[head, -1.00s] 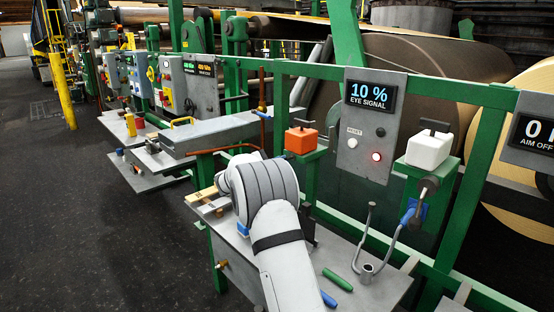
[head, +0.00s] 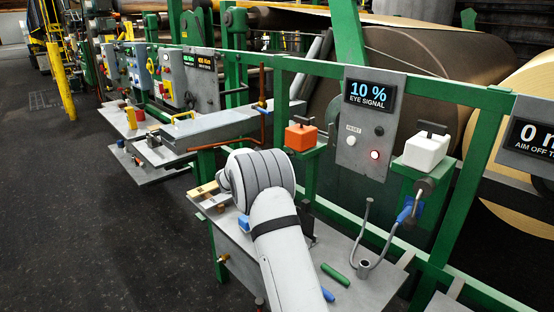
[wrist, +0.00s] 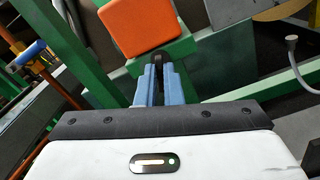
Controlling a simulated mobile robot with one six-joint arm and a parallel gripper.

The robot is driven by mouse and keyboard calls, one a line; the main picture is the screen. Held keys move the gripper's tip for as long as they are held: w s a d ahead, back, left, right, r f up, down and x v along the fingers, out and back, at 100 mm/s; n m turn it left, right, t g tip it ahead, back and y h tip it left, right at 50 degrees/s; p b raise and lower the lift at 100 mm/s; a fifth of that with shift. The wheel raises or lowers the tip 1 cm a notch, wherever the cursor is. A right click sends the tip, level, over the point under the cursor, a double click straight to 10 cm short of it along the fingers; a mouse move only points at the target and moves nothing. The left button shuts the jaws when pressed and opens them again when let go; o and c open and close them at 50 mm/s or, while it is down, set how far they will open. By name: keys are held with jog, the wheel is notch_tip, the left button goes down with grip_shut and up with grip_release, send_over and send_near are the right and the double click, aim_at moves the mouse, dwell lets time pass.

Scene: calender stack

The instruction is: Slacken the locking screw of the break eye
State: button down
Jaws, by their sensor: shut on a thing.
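Two boxes with dark handles on top stand on green brackets either side of the eye signal panel: an orange box (head: 300,138) at left and a white box (head: 427,151) at right. I cannot tell for sure which is the break eye. In the wrist view the orange box (wrist: 141,27) is tilted above a green bracket (wrist: 164,58). My gripper (wrist: 157,68) has its blue fingers close together just below this bracket, shut on a small dark piece, apparently the locking screw. The fingertips partly hide it. In the head view my arm hides the gripper.
The panel (head: 370,122) reads 10 % EYE SIGNAL, with a lit red button. Below is a grey bench (head: 385,283) with a green marker (head: 334,273), a blue one (head: 327,294) and a hook-handled cup (head: 364,265). Green rails and large rolls stand behind.

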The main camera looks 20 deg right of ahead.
jog(key=shift+s+d+f, duration=0.15)
jog(key=shift+d+f, duration=0.1)
jog(key=c, duration=1.8)
grip_release()
jog(key=shift+d, duration=0.1)
jog(key=shift+o, duration=1.2)
jog(key=shift+r, duration=0.1)
jog(key=v, duration=0.8)
jog(key=shift+b, duration=0.45)
